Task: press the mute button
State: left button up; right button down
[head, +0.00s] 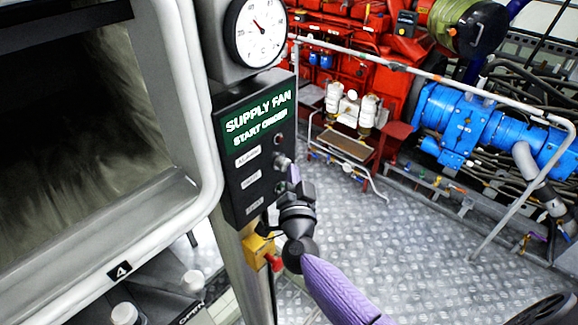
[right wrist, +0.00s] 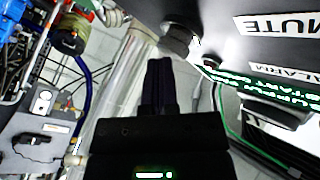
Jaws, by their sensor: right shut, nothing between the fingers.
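The mute button is a silver round knob (head: 281,161) on the right side of the black control panel (head: 232,200), in line with the middle label. In the right wrist view the silver knob (right wrist: 179,40) sits near the white MUTE label (right wrist: 275,25), which appears upside down. My right gripper (head: 293,173) is shut and empty, its fingertips just to the right of and slightly below the knob. In the right wrist view its closed dark fingers (right wrist: 157,62) end close to the knob; I cannot tell whether they touch. My left gripper is not in view.
The panel has a green "SUPPLY FAN START ORDER" sign (head: 257,116), an ALARM label (head: 247,156) and a green button (head: 280,187). A round gauge (head: 256,30) is above. A yellow box (head: 258,250) is below. A grey-framed window (head: 190,120) is left; open metal floor (head: 370,220) lies right.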

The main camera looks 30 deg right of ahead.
jog(key=shift+s+d+p, duration=0.35)
jog(key=shift+s+p, duration=0.05)
jog(key=shift+s, duration=0.4)
jog(key=shift+s+d+p, duration=0.3)
jog(key=shift+s, duration=0.45)
jog(key=shift+s+d+p, duration=0.3)
jog(key=shift+s+d, duration=0.05)
jog(key=shift+s, duration=0.45)
jog(key=shift+s+d+p, duration=0.3)
jog(key=shift+s, duration=0.45)
